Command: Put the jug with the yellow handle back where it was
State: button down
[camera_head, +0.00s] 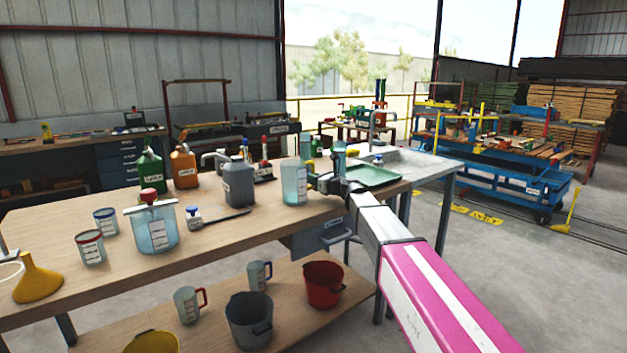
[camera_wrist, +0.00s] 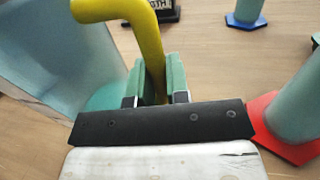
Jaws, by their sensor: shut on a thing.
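The jug with the yellow handle (camera_head: 294,184) is a translucent pale-blue vessel near the right part of the wooden table's far side in the head view. Its yellow handle (camera_wrist: 150,48) and part of its blue body (camera_wrist: 62,50) show in the wrist view. My gripper (camera_wrist: 160,80) is shut on the handle, with a green-padded finger on each side. The gripper (camera_head: 328,184) reaches the jug from the right in the head view. The jug looks upright, at or just above the tabletop; I cannot tell whether its base touches.
A grey canister (camera_head: 239,184) stands left of the jug. A green tray (camera_head: 372,177) lies to the right. A red-based cylinder (camera_wrist: 290,115) stands close to my gripper's right, and a blue-based one (camera_wrist: 243,14) farther off. Bare tabletop (camera_head: 262,222) lies in front.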

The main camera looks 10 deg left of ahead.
jog(key=shift+f, duration=0.1)
jog(key=c, duration=1.1)
grip_release()
jog(key=shift+s+d, duration=0.15)
jog(key=v, duration=1.1)
jog(key=shift+s+d, duration=0.1)
jog(key=shift+d, duration=0.2)
